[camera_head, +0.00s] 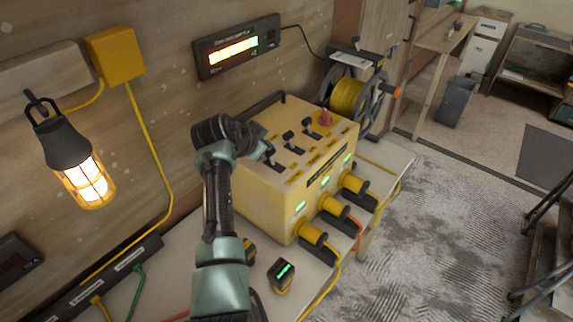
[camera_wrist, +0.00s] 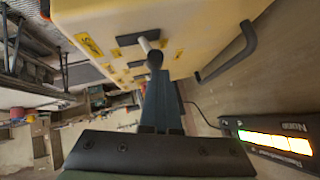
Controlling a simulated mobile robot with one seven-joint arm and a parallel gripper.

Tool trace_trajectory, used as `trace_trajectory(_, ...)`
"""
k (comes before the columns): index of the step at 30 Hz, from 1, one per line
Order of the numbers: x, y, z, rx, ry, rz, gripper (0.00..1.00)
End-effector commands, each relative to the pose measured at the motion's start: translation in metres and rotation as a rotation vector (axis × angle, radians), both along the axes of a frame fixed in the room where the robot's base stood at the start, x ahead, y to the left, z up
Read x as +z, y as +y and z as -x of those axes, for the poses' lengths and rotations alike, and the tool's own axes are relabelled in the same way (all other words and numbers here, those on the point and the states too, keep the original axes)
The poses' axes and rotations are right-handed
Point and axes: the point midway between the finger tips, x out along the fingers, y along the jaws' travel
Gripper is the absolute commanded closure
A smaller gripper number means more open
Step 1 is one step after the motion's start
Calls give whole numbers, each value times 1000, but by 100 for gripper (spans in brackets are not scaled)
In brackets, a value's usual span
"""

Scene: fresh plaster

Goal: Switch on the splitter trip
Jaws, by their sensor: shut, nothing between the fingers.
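The splitter is a yellow box (camera_head: 285,195) on the bench, with a row of black toggle levers on top and green lights on its front. My gripper (camera_head: 266,152) is over the left end of the box top, beside the leftmost lever, and partly hides it. In the wrist view my gripper (camera_wrist: 155,66) is shut and empty, its tip at or very near a pale lever (camera_wrist: 146,43); I cannot tell whether they touch. The middle lever (camera_head: 289,137) and far lever (camera_head: 307,124) stand clear. A red knob (camera_head: 325,118) is at the far end. Lever labels are unreadable.
Several yellow plugs (camera_head: 354,184) with cables stick out of the box front. A black handle (camera_head: 266,107) runs along the back. A lit meter (camera_head: 238,48) and caged lamp (camera_head: 75,165) hang on the wall. A cable reel (camera_head: 349,97) stands behind right.

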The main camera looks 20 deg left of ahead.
Motion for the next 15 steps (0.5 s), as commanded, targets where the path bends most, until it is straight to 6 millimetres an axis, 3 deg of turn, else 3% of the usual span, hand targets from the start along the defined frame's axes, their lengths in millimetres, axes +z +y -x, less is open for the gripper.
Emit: trace_trajectory(15,16,0,0,-1,2,-2,100)
